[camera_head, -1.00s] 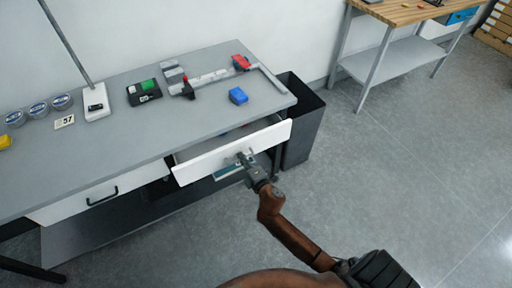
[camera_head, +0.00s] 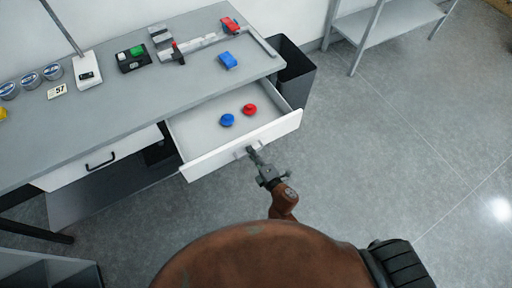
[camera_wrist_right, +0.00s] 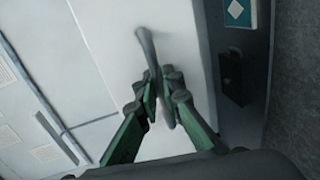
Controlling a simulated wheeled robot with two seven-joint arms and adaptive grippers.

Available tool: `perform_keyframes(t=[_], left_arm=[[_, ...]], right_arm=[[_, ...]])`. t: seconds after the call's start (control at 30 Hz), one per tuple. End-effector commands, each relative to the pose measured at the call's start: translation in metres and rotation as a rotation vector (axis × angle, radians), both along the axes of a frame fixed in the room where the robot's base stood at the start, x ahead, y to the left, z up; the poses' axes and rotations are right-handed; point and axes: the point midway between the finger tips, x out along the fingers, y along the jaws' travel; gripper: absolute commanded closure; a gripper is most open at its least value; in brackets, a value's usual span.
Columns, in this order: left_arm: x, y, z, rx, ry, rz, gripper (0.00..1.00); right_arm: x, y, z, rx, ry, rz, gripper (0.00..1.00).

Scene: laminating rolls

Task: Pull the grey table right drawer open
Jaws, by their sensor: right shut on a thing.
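The right drawer (camera_head: 243,145) of the grey table (camera_head: 100,100) stands well open, with its white front towards me. A blue round thing (camera_head: 227,120) and a red round thing (camera_head: 249,109) lie inside it. My right gripper (camera_head: 253,152) is at the middle of the drawer front, shut on the drawer handle. In the right wrist view the fingers (camera_wrist_right: 160,105) close around the handle (camera_wrist_right: 147,45), whose far end shows beyond the fingertips. My left gripper is not in view.
The left drawer (camera_head: 95,160) is shut, with a black handle. A dark bin (camera_head: 290,72) stands at the table's right end.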

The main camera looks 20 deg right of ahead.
Motion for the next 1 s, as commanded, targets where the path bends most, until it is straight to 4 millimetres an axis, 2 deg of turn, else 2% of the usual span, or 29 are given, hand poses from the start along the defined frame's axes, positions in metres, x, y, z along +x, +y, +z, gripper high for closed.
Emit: perform_keyframes(t=[0.37, 0.4, 0.5, 0.77, 0.87, 1.0], left_arm=[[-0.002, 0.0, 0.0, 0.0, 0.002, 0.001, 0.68], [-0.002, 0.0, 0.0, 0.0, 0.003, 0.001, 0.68], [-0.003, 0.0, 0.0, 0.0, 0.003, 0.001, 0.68], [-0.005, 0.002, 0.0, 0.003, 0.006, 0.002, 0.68], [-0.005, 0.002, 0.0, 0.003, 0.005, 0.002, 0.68], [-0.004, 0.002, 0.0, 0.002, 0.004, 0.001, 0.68]], right_arm=[[-0.002, 0.002, 0.0, 0.001, -0.001, 0.004, 1.0], [-0.002, 0.001, 0.0, 0.001, -0.001, 0.004, 0.91], [-0.002, 0.001, 0.0, 0.001, -0.001, 0.003, 0.85], [-0.002, 0.0, 0.0, 0.0, 0.0, 0.002, 0.85], [-0.008, -0.001, 0.001, 0.0, 0.0, 0.001, 0.85], [-0.028, -0.007, 0.004, 0.0, 0.002, 0.001, 0.85]])
